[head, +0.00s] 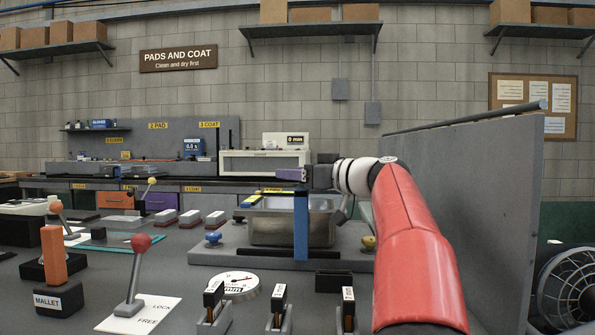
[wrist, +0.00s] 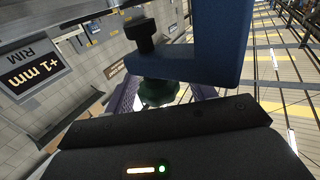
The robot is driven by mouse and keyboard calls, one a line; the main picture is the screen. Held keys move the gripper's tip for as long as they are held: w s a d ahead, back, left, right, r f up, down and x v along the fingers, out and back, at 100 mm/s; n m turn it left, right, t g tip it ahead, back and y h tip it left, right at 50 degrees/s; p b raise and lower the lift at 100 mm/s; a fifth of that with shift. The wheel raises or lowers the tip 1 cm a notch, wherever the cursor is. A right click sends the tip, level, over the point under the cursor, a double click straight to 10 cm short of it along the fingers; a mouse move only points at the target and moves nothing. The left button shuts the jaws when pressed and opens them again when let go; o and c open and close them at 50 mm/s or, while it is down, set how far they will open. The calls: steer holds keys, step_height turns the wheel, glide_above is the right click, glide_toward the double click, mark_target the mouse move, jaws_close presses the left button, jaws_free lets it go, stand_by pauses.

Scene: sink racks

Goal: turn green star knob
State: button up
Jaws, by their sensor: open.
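The green star knob (wrist: 158,92) is dark green and lobed, and it shows in the wrist view under the blue bracket (wrist: 222,50). A black threaded-looking stem with a dark cap (wrist: 140,32) rises beyond it. My gripper (wrist: 162,100) is open, with one purple finger on each side of the knob. I cannot tell whether either finger touches it. In the head view my gripper (head: 292,176) is level at the top of the blue post (head: 301,228), and I cannot make out the green knob there.
A metal basin (head: 275,226) stands behind the blue post on a grey base with a blue knob (head: 213,239) and a yellow knob (head: 368,242). A red-ball lever (head: 135,265) is at front left. A grey partition (head: 480,200) stands right of my arm.

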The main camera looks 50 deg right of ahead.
steer(key=c, duration=1)
steer(key=shift+o, duration=0.2)
steer(key=shift+f+h+b, duration=0.2)
steer(key=shift+h+b, duration=0.2)
steer(key=shift+b, duration=0.2)
